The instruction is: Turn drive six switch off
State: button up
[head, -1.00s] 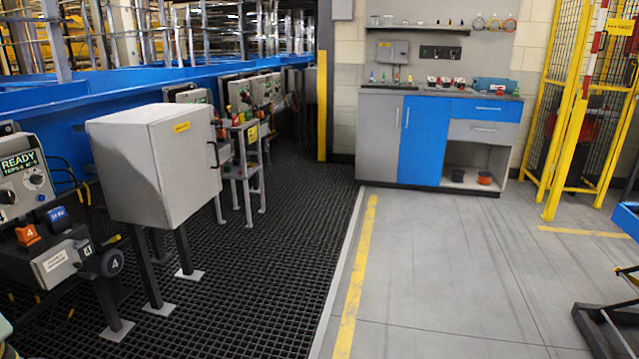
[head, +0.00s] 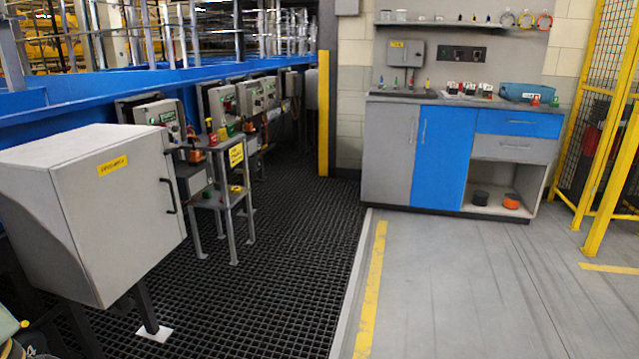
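Several drive control boxes stand in a row along the blue conveyor at the left of the head view. The nearest one in sight (head: 160,117) has a green-lit display and small controls, partly hidden by a stand in front of it. Another control box (head: 222,102) and more grey boxes (head: 262,93) follow farther back. I cannot read their numbers, so I cannot tell which is drive six or how its switch is set. My gripper is not in view.
A grey cabinet on legs (head: 95,210) fills the near left. A small stand (head: 222,180) with a yellow label is beyond it. A workbench (head: 395,155) stands at the back; yellow fencing (head: 610,150) is at right.

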aim_at(210, 95)
jog(key=i, duration=1.45)
jog(key=i+u, duration=0.15)
jog(key=i, duration=0.3)
jog(key=i+l+u, duration=0.15)
jog(key=i, duration=0.3)
jog(key=i+l+u, duration=0.2)
jog(key=i, duration=0.25)
jog(key=i+l+u, duration=0.2)
jog(key=i+u, duration=0.15)
jog(key=i+l+u, duration=0.35)
jog(key=i+l, duration=0.35)
jog(key=i+l+u, duration=0.15)
jog(key=i+l, duration=0.2)
jog(key=l, duration=0.15)
jog(key=i+l, duration=0.3)
jog(key=l, duration=0.15)
jog(key=i+l+u, duration=0.15)
jog(key=i+l, duration=0.5)
jog(key=l, duration=0.3)
jog(key=u, duration=0.05)
